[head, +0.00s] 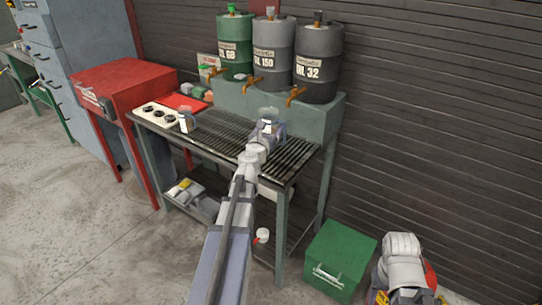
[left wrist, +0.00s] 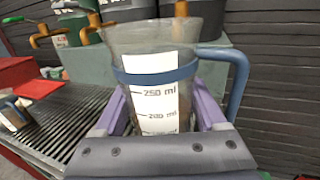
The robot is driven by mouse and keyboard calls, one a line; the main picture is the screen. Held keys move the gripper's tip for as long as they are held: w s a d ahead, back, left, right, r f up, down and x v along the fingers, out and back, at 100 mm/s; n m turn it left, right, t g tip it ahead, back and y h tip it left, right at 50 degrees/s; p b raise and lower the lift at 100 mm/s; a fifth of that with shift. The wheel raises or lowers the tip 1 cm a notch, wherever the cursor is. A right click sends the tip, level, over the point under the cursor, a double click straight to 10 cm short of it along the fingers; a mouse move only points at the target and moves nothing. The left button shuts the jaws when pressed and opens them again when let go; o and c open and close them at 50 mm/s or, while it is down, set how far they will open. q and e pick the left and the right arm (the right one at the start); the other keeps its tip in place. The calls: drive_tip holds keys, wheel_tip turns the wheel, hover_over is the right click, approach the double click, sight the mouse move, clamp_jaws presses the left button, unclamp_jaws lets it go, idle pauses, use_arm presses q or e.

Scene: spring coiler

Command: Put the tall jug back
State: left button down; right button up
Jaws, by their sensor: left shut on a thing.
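My left gripper (head: 268,133) is shut on the tall jug (head: 268,114), above the right part of the slatted bench top. In the left wrist view the jug (left wrist: 155,75) is clear and upright, with a blue band, a blue handle on the right and a white scale strip reading 250 ml and 200 ml. The purple fingers stand on either side of it. Its base is hidden behind the gripper. A second, smaller-looking clear jug (head: 187,122) stands at the left of the bench, beside a white holder (head: 158,115) with several dark round spots. My right gripper is not in view.
Green, grey and dark drums (head: 318,62) with orange taps stand on a raised ledge (head: 315,115) behind the jug. A red cabinet (head: 125,82) is left of the bench. A green box (head: 340,255) sits on the floor at right. The bench's middle slats (head: 225,130) are clear.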

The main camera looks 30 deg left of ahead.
use_arm(q)
drive_tip(key=shift+f+b, duration=3.8)
drive_tip(key=shift+f, duration=0.5)
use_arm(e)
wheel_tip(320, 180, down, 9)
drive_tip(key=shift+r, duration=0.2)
use_arm(q)
drive_tip(key=shift+f, duration=0.2)
unclamp_jaws()
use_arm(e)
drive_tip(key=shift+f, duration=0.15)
use_arm(q)
drive_tip(key=shift+r, duration=0.2)
